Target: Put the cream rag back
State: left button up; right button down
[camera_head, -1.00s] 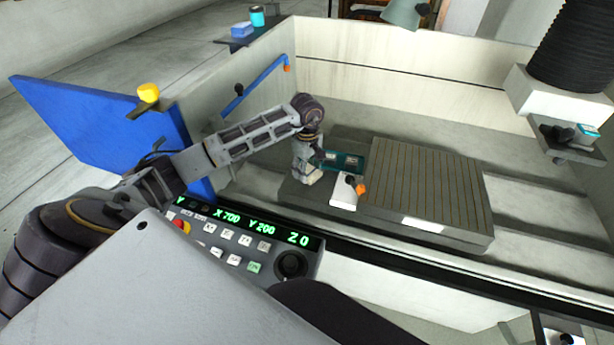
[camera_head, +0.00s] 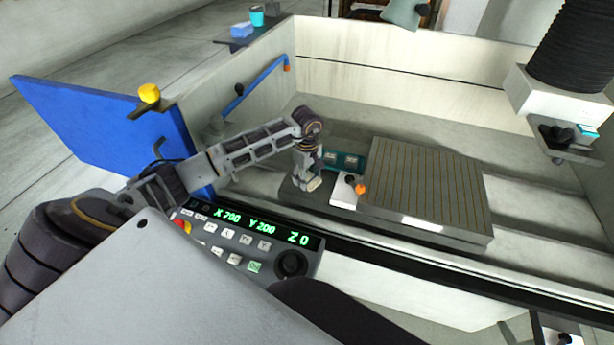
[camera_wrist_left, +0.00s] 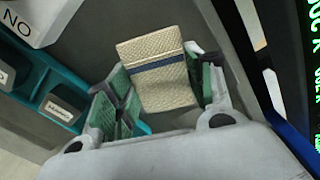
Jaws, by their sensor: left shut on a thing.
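The cream rag (camera_wrist_left: 157,75) is a folded woven cloth with a dark blue stripe. It stands between the green-padded fingers of my left gripper (camera_wrist_left: 165,90) in the left wrist view. My left gripper (camera_head: 309,180) is shut on it, low over the dark floor of the machine tank in the head view. There the rag is small and mostly hidden by the gripper. I cannot tell whether it touches the surface below. A teal tray with compartments (camera_head: 349,161) lies just right of the gripper; it also shows in the left wrist view (camera_wrist_left: 32,84).
A white block with an orange knob (camera_head: 345,190) stands close right of the gripper, beside the slotted table (camera_head: 425,185). The control panel (camera_head: 240,240) with green digits is in front. A blue door panel (camera_head: 100,125) is at left. The tank floor behind is clear.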

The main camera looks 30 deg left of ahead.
pick_arm(q)
jog(key=shift+f, duration=0.1)
pick_arm(e)
jog(key=shift+f, duration=0.1)
pick_arm(q)
jog(key=o, duration=0.9)
jog(key=shift+c, duration=0.2)
jog(key=shift+o, duration=0.5)
pick_arm(e)
jog(key=shift+a, duration=0.1)
jog(key=shift+a, duration=0.2)
jog(key=shift+r, duration=0.2)
pick_arm(q)
notch_tip(320, 180, up, 12)
jog(key=b, duration=0.1)
pick_arm(e)
jog(key=shift+w+d+f, duration=0.25)
jog(key=shift+d+f, duration=0.35)
jog(key=shift+d, duration=0.05)
jog(key=shift+a, duration=0.1)
